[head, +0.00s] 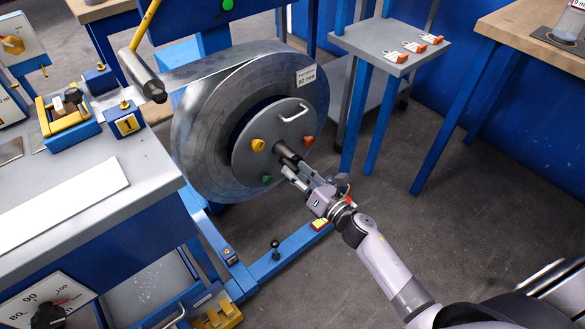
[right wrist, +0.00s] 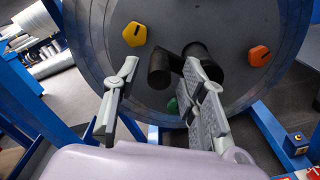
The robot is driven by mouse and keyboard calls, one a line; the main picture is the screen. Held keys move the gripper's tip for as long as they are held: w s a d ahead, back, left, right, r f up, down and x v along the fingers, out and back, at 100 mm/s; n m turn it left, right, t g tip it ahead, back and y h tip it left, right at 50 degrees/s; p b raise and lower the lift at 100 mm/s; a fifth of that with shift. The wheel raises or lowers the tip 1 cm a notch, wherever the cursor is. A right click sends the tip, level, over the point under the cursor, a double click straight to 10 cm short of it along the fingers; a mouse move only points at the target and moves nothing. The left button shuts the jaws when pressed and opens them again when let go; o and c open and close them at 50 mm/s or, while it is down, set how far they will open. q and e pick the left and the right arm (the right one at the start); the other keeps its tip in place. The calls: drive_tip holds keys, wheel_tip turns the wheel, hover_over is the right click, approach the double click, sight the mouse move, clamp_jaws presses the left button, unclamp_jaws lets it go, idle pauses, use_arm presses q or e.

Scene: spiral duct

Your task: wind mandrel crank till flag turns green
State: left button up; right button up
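The mandrel is a large metal drum (head: 190,130) on a blue frame, with a grey front disc (head: 250,150). Its dark crank (head: 284,151) sticks out from the disc's middle; in the right wrist view the crank handle (right wrist: 159,70) is a dark cylinder left of the hub. My right gripper (head: 296,178) is at the crank. Its two fingers are spread, with the handle showing between them; I cannot tell whether they touch it. A green round piece (head: 227,4) shows at the top edge; I cannot tell if it is the flag. My left gripper is not in view.
The disc carries a white grab handle (head: 293,113) and yellow, orange and green knobs. A grey bench (head: 90,200) stands left. A small stand (head: 390,45) with orange-ended tags and a wooden table (head: 530,30) stand right. The floor on the right is clear.

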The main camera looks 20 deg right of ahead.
drive_tip(key=v, duration=0.9)
drive_tip(key=shift+s+d, duration=0.15)
drive_tip(key=shift+s, duration=0.2)
idle(0.4)
drive_tip(key=s+d+f+m+g+h, duration=0.1)
drive_tip(key=s+f+m+g+h, duration=0.4)
drive_tip(key=f+m, duration=0.75)
drive_tip(key=s+d+f+m+g+h, duration=0.15)
drive_tip(key=s+f+m+g, duration=0.35)
drive_tip(key=s+f+m, duration=0.5)
drive_tip(key=s+a+f+m+g, duration=0.5)
drive_tip(key=s+a+m, duration=0.1)
drive_tip(key=s+m, duration=0.25)
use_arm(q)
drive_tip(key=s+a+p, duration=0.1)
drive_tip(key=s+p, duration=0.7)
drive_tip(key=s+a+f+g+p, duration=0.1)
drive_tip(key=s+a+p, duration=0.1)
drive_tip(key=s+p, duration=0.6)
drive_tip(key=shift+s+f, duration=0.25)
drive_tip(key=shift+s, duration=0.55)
use_arm(e)
drive_tip(key=s+d+f, duration=0.1)
drive_tip(key=s, duration=0.7)
drive_tip(key=s+d+g, duration=0.1)
drive_tip(key=s+d, duration=0.1)
drive_tip(key=s, duration=0.6)
drive_tip(key=shift+d+f, duration=0.3)
drive_tip(key=shift+f, duration=0.1)
